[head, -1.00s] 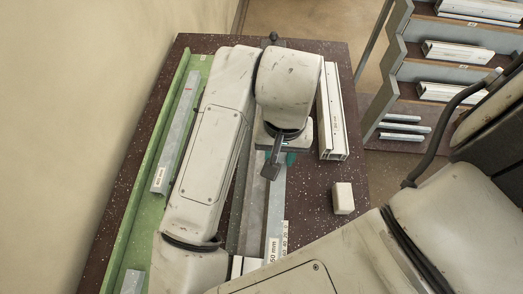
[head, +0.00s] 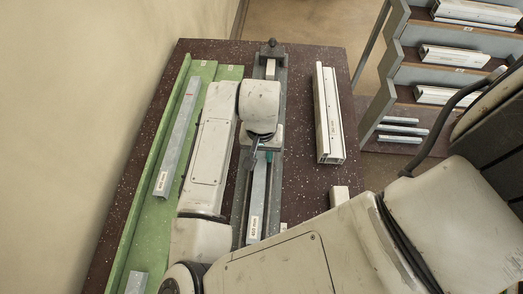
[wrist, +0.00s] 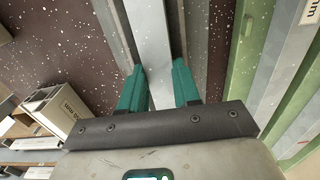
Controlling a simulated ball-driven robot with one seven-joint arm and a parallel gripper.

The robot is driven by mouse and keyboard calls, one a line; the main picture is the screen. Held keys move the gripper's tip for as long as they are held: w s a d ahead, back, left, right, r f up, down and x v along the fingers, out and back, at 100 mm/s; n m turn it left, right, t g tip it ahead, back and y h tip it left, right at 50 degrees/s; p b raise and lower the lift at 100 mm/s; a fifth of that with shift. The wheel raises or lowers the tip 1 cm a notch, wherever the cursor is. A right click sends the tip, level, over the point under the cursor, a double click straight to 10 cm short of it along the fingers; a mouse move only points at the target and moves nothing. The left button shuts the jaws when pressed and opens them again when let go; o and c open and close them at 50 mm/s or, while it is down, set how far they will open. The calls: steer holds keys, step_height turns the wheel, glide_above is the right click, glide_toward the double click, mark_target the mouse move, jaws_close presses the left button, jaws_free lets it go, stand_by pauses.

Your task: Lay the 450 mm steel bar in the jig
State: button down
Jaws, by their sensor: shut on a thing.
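The grey steel bar (head: 258,190), with a "450 mm" label at its near end, runs lengthwise over the grey jig (head: 239,205). My gripper (head: 264,153) is shut on the bar around its middle or far part; the arm hides some of it. In the wrist view the teal fingers (wrist: 160,88) stand either side of the bar (wrist: 150,40), and jig metal (wrist: 196,40) shows beside it. The bar looks in line with the jig. I cannot tell whether it rests on the jig floor or hangs just above.
A green tray (head: 118,240) along the wall side holds a marked steel bar (head: 176,140) and another short piece (head: 135,282). White profiles (head: 328,115) and a pale block (head: 340,194) lie right of the jig. A stepped rack (head: 395,95) stands beyond. A black knob (head: 271,43) tops the jig's far end.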

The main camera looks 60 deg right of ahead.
mark_target(261, 155)
steer(key=shift+f, duration=0.4)
steer(key=shift+f+b, duration=0.1)
steer(key=shift+b, duration=0.25)
steer(key=shift+f, duration=0.15)
steer(key=c, duration=0.9)
jaws_free()
steer(key=shift+s+f, duration=0.1)
steer(key=shift+o, duration=0.4)
steer(key=shift+r, duration=0.25)
step_height(261, 155, up, 13)
steer(key=shift+p, duration=0.3)
